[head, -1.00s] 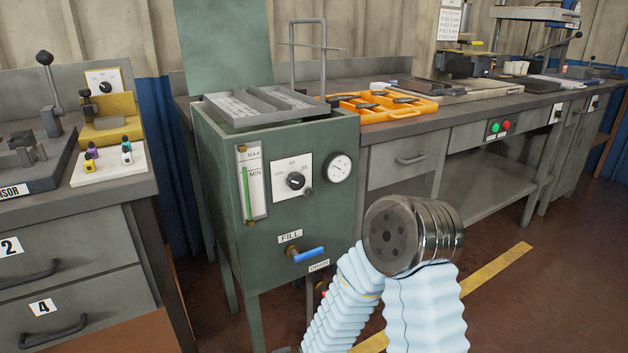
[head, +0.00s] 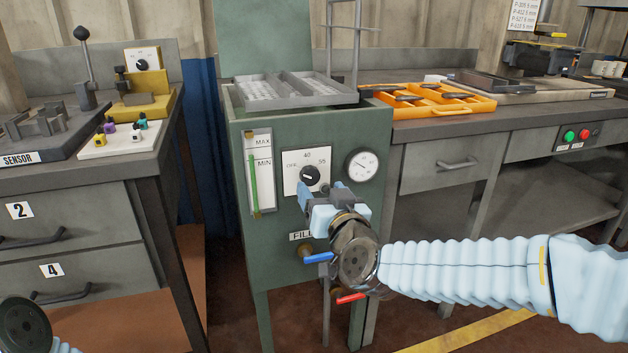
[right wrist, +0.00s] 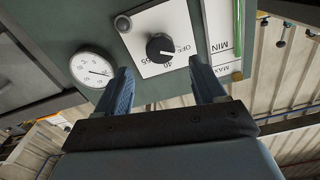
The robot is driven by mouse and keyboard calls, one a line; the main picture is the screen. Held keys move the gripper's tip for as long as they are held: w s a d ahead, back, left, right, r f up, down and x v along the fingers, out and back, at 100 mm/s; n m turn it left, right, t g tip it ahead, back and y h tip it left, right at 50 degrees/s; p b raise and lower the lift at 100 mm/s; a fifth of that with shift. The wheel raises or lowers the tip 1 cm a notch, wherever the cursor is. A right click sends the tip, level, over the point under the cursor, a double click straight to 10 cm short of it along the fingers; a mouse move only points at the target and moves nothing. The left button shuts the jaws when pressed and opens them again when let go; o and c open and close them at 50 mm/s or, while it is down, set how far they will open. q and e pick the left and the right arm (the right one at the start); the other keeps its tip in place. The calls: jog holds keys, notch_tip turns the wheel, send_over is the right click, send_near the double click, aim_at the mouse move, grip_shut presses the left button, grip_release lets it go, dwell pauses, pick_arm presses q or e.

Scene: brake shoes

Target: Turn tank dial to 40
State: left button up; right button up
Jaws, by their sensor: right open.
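The tank dial is a round black knob (head: 310,176) on a white plate (head: 291,184) marked OFF, 40 and a third number, on the front of the green tank (head: 250,120). In the right wrist view the knob (right wrist: 160,46) appears upside down, its pale mark seeming to face OFF. My right gripper (head: 318,193) is open and empty just in front of the plate. In the right wrist view its two fingers (right wrist: 158,75) lie either side of the knob's line, with the knob beyond their tips. Contact is not visible.
A round gauge (head: 361,165) sits right of the dial, and a level glass (head: 259,170) left. Blue (head: 318,257) and red (head: 350,298) valve handles are below. A grey tray (head: 262,94) tops the tank. Workbenches flank it; one bears an orange tray (head: 470,104).

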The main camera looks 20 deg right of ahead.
aim_at(312, 178)
jog(key=w, duration=0.6)
jog(key=shift+w+a, duration=0.15)
jog(key=shift+w, duration=0.1)
jog(key=c, duration=1.1)
